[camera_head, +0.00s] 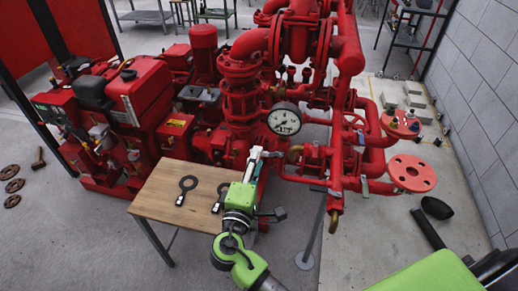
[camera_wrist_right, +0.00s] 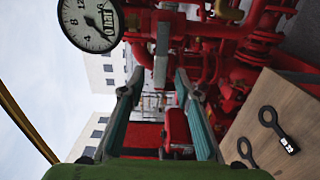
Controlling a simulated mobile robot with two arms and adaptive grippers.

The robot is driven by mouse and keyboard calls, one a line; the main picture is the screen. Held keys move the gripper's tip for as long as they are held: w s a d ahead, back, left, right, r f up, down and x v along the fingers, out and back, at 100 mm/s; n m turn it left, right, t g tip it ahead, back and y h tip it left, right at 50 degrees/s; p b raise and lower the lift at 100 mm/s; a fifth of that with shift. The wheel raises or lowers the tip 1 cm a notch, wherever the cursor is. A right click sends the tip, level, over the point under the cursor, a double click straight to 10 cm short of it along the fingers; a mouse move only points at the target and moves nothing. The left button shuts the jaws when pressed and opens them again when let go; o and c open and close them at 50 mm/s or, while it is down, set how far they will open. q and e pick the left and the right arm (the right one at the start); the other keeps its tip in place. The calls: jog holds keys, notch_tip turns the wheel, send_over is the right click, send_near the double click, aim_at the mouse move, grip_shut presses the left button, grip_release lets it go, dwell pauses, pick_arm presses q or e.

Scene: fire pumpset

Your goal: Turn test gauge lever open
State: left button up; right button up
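The round white test gauge (camera_head: 284,121) faces me in front of the red pipework; it also shows at the top left of the right wrist view (camera_wrist_right: 91,22). A flat grey lever (camera_wrist_right: 162,48) hangs down just right of the gauge in the right wrist view. My right gripper (camera_head: 257,156) is left of and below the gauge. In the right wrist view its two fingers (camera_wrist_right: 159,82) are apart, with nothing held between them. The lever is just beyond the fingertips, about midway between them; contact is not visible. My left gripper is not in view.
A wooden table (camera_head: 158,198) below my right arm bears two dark ring-ended tools, one (camera_head: 187,187) clear and one partly hidden. Red pipes and a flanged disc (camera_head: 411,173) stand to the right. Red pump machinery (camera_head: 140,90) fills the left.

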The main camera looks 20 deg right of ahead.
jog(key=shift+x, duration=1.8)
grip_shut()
jog(key=shift+d+f+p, duration=0.1)
jog(key=shift+d+p, duration=0.05)
jog(key=shift+p, duration=0.2)
